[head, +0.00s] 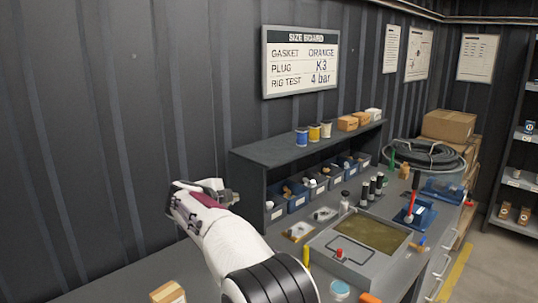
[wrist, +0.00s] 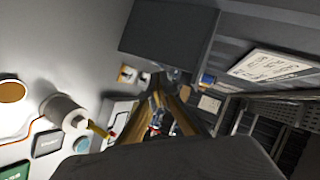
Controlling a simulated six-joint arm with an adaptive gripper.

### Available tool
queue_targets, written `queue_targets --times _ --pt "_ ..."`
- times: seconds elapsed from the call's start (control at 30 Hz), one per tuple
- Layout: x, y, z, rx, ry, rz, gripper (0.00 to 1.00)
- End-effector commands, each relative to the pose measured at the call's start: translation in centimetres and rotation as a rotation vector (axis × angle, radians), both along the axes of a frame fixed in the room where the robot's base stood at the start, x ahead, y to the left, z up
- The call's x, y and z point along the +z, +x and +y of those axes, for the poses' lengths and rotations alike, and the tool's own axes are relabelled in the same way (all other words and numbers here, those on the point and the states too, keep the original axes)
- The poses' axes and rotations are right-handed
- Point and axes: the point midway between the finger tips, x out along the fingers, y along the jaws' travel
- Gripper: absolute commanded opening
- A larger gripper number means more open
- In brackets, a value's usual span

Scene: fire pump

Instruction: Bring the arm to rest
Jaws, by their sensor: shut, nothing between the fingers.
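My arm reaches up from the bottom of the head view, white with a dark ring. My gripper (head: 228,197) is at its far end, left of the shelf unit and in front of the dark wall. The gripper appears shut and empty. In the wrist view its fingers (wrist: 158,82) come together in the middle of the picture, with nothing seen between them. The dark wrist housing fills the lower part of that view.
A grey workbench (head: 392,285) carries a tank (head: 368,235) of murky liquid, a shelf unit (head: 252,160) with several blue bins, and small bottles. A coiled black hose (head: 425,155) lies at the back right. A size board (head: 300,62) hangs on the wall.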

Motion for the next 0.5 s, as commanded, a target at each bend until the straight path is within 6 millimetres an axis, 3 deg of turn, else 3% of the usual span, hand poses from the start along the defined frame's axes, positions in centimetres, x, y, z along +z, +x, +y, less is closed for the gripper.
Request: queue_targets --times 0.27,0.5 --pt "5.4 0.7 1.8 0.245 -0.075 -0.140 0.00" --pt "8.4 -1.2 3.6 0.482 -0.145 -0.188 0.00"
